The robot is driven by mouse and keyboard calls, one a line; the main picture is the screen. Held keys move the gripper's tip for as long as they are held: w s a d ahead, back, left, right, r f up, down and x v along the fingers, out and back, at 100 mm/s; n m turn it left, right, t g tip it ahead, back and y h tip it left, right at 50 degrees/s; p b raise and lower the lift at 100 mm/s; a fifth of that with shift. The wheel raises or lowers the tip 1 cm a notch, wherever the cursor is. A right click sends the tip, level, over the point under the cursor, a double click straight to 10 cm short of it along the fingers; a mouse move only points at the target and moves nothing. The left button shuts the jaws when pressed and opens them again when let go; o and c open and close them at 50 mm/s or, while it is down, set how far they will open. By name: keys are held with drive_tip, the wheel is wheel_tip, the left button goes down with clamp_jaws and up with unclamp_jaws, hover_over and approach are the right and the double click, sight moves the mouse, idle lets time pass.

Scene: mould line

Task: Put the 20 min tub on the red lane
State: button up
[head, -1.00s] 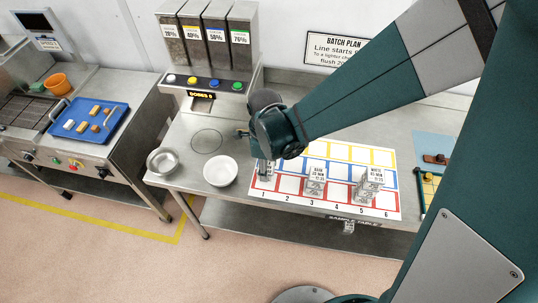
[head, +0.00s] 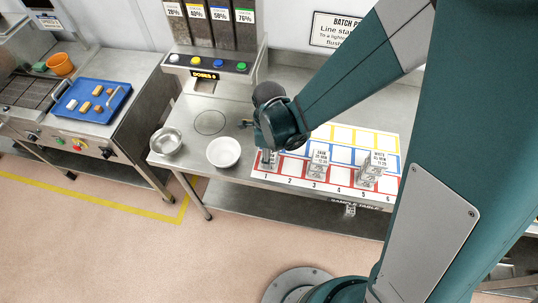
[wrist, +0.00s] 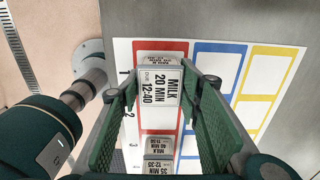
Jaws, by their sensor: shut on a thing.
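In the wrist view the tub labelled MILK 20 MIN, due 12:40 (wrist: 160,82), is between the fingers of my gripper (wrist: 162,95), which is shut on it. Another label shows just behind it, partly hidden. In the head view my gripper (head: 267,158) is over column 1 at the front of the lane board, and the tub is mostly hidden there. The red lane (head: 291,183) is the front row of squares; it also shows under the tub in the wrist view (wrist: 177,50). I cannot tell whether the tub touches the board.
The blue lane (wrist: 215,60) and yellow lane (wrist: 262,75) look empty where visible. A white bowl (head: 223,152) and a metal bowl (head: 166,141) stand to the left.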

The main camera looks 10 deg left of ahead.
drive_tip(key=shift+f, duration=0.2)
drive_tip(key=o, duration=1)
drive_tip(key=shift+c, duration=0.2)
drive_tip(key=shift+r, duration=0.25)
wheel_tip(320, 180, up, 12)
drive_tip(key=shift+p, duration=0.3)
idle(0.7)
